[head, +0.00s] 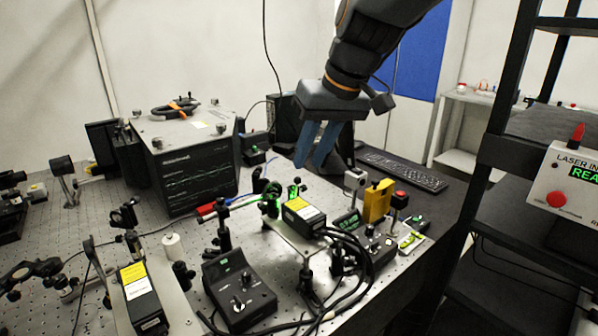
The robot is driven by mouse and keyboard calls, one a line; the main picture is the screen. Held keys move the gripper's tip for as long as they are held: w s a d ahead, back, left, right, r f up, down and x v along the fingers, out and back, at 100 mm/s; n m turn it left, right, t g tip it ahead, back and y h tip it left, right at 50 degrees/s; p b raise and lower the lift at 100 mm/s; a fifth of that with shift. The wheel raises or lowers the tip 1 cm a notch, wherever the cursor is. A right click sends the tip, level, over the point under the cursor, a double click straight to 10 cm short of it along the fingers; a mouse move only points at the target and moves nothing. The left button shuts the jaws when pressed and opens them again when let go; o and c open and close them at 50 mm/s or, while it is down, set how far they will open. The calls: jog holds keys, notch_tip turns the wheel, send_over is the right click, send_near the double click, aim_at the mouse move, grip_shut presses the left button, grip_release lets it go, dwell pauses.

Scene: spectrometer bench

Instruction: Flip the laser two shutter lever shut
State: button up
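My gripper (309,161) hangs at the upper middle of the head view with its two blue fingers pointing down. The fingers are apart with nothing seen between them, above and behind the bench equipment. A black laser box (303,214) with a yellow and white label stands mid-bench, with green light at its left end. A second labelled black laser box (140,291) stands at the lower left. I cannot tell which is laser two. The shutter lever is too small or hidden to make out, and so is its position.
A black controller box (238,292) with knobs and thick cables lies in front. A yellow block (377,201) stands to the right. A large black instrument (190,170) stands behind left, a keyboard (405,172) at the back. A dark rack with a laser interlock box (570,185) stands right.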

aim_at(299, 180)
jog(key=p+x, duration=0.1)
jog(key=x, duration=0.6)
jog(key=shift+f, duration=0.2)
jog(key=shift+a, duration=0.1)
grip_shut()
